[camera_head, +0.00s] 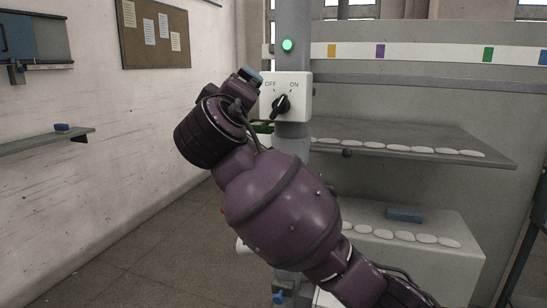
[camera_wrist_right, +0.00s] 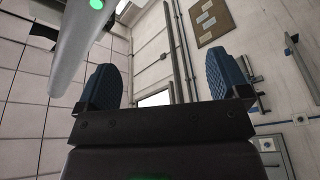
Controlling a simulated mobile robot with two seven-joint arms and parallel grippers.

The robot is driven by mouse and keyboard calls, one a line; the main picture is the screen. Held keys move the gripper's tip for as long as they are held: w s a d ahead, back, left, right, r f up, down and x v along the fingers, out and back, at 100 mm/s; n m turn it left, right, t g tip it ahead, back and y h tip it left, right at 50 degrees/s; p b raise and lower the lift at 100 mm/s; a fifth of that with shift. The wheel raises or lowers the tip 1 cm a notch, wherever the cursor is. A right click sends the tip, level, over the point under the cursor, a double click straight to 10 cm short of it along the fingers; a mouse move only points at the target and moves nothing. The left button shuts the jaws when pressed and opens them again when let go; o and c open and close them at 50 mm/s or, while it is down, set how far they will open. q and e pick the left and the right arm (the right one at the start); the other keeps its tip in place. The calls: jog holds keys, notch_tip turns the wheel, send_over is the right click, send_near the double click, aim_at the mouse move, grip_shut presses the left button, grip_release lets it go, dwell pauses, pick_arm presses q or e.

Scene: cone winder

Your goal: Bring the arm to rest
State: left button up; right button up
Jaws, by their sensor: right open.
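My right arm comes in from the lower right in the head view, bent upward. Its gripper (camera_head: 250,76) is beside the upper left of a white switch box (camera_head: 299,84) on a grey post (camera_head: 293,20). I cannot tell whether they touch. The box has a dark knob (camera_head: 282,105) between OFF and ON labels; its handle tilts up to the right, towards ON. A green lamp (camera_head: 287,45) glows above it. In the right wrist view my right gripper (camera_wrist_right: 160,68) has its two blue fingers wide apart with nothing between them. My left gripper is not in view.
Grey shelves with pale oval pieces (camera_head: 437,150) stand behind the arm on the right. A blue block (camera_head: 404,215) lies on the lower one. A wall shelf (camera_head: 40,142) and a cork board (camera_head: 155,35) are at left. The floor (camera_head: 150,260) at left is clear.

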jog(key=s+d+f+m+g+y, duration=0.1)
jog(key=d+f+m+y, duration=0.1)
jog(key=d+f, duration=0.75)
jog(key=s+d+f+m+y, duration=0.15)
jog(key=d+f, duration=0.25)
jog(key=f, duration=1)
jog(key=d+f+m+g+y, duration=0.1)
jog(key=d+f+m+y, duration=0.1)
jog(key=d+f, duration=0.75)
jog(key=s+d+f+m+g+h, duration=0.1)
jog(key=s+d+f, duration=0.3)
jog(key=s+f, duration=0.5)
jog(key=s+d+f+m+g+h, duration=0.1)
jog(key=s+d+f+g+h, duration=0.1)
jog(key=s+f, duration=0.7)
jog(key=s+d+f+m+g+h, duration=0.1)
jog(key=s+d+f+g, duration=0.2)
jog(key=s+d+f, duration=0.3)
jog(key=s+f, duration=0.3)
jog(key=f, duration=0.2)
jog(key=shift+s+f+m+h, duration=0.2)
jog(key=shift+f+m+h, duration=0.05)
jog(key=shift+m+h, duration=0.1)
jog(key=shift+a, duration=0.1)
